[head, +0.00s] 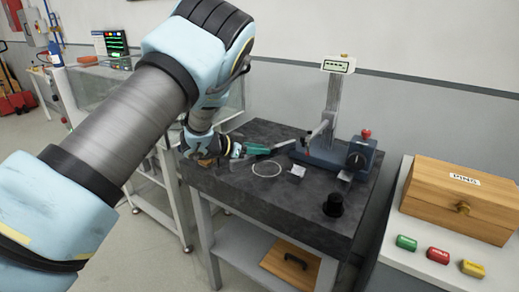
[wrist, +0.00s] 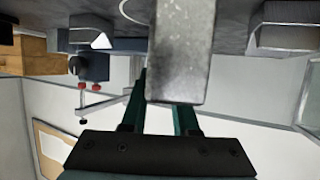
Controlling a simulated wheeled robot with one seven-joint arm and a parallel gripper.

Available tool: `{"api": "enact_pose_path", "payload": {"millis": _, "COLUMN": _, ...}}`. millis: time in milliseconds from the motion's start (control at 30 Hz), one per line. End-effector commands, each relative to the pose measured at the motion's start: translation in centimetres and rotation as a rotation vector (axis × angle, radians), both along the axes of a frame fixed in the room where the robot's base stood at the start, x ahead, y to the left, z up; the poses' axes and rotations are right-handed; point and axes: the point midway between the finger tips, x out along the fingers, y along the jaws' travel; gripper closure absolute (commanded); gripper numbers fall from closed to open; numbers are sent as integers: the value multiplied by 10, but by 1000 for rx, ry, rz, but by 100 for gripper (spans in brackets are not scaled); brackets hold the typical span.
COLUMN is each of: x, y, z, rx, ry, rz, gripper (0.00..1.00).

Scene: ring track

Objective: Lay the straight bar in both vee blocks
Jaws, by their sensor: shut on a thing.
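My gripper (head: 262,149) is shut on the straight bar (head: 285,143), a plain grey metal piece held above the dark stone table. In the wrist view the bar (wrist: 180,55) fills the top middle, between my green fingers. One vee block (head: 297,171) stands on the table right of the drawn ring; it also shows in the wrist view (wrist: 92,34), at upper left. A grey block (wrist: 285,36) at upper right of the wrist view looks like the other vee block; my arm seems to hide it in the head view. The bar is apart from the vee block seen in the head view.
A gauge stand (head: 335,110) with a blue base rises behind the vee block. A black round part (head: 334,204) stands at the table's front right. A white ring (head: 267,169) marks the clear middle. A wooden box (head: 458,190) sits on the right bench.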

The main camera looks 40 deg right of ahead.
Motion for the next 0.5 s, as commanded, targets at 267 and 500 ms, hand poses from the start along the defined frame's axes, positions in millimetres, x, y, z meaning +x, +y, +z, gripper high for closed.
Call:
{"api": "enact_pose_path", "payload": {"millis": 267, "x": 0, "y": -1, "z": 2, "rx": -4, "ry": 0, "rz": 0, "gripper": 100}}
{"api": "enact_pose_path", "payload": {"millis": 500, "x": 0, "y": -1, "z": -1, "rx": -3, "ry": -1, "rz": 0, "gripper": 65}}
